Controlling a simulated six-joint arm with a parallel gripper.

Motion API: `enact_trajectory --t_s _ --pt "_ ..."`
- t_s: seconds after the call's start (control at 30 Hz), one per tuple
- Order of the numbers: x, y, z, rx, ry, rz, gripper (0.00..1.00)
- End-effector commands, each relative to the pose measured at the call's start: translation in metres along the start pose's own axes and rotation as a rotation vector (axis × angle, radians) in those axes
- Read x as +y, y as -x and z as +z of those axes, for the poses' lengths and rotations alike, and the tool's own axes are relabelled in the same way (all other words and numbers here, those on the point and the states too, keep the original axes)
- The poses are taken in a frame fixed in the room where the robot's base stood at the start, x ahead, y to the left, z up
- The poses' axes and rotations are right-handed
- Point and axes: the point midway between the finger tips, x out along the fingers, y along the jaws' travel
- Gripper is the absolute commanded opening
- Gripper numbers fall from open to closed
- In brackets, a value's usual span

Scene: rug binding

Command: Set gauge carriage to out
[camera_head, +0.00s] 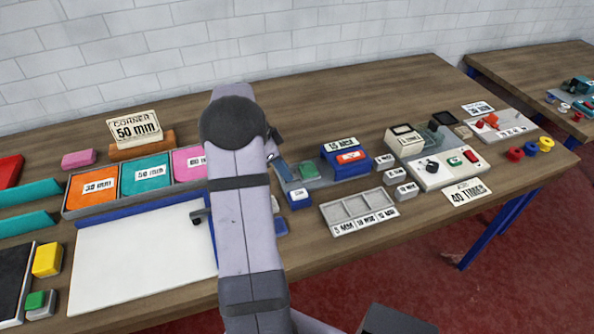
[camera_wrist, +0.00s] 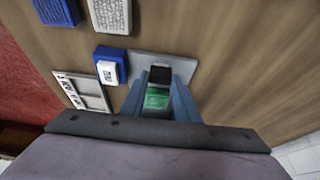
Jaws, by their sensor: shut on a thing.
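A grey gauge plate (camera_head: 325,184) lies on the table just right of my arm; it also shows in the wrist view (camera_wrist: 187,64). A green block (camera_head: 308,171) sits on it, and in the wrist view the green block (camera_wrist: 157,99) shows between my blue fingers. My gripper (camera_wrist: 160,76) is low over the plate, shut on a small black block (camera_wrist: 160,73), which I take to be the gauge carriage. In the head view my arm hides the held block and the plate's left end. No mark for "out" is readable.
A larger blue box (camera_head: 345,160) stands behind to the right. A grey sectioned tray (camera_head: 360,212) lies in front right. A white board (camera_head: 145,255) lies left.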

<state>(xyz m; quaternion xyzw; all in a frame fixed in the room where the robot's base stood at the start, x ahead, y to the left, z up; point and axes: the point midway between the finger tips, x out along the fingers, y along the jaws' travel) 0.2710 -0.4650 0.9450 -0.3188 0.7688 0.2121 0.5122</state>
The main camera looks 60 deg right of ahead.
Motion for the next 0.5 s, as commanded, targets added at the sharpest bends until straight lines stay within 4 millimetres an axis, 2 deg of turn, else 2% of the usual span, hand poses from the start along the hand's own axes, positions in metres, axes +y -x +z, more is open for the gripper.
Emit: enact_trajectory --t_s 0.3,0.33,0.4,0.5 --pt "-0.0003 0.0031 0.0059 -0.007 0.0 -0.001 0.0" --pt "-0.0004 0.0031 0.006 -0.007 0.0 -0.001 0.33" --pt "-0.0003 0.003 0.0056 -0.006 0.0 -0.001 0.47" --pt "-0.0002 0.0027 0.0049 -0.005 0.0 0.0 0.47"
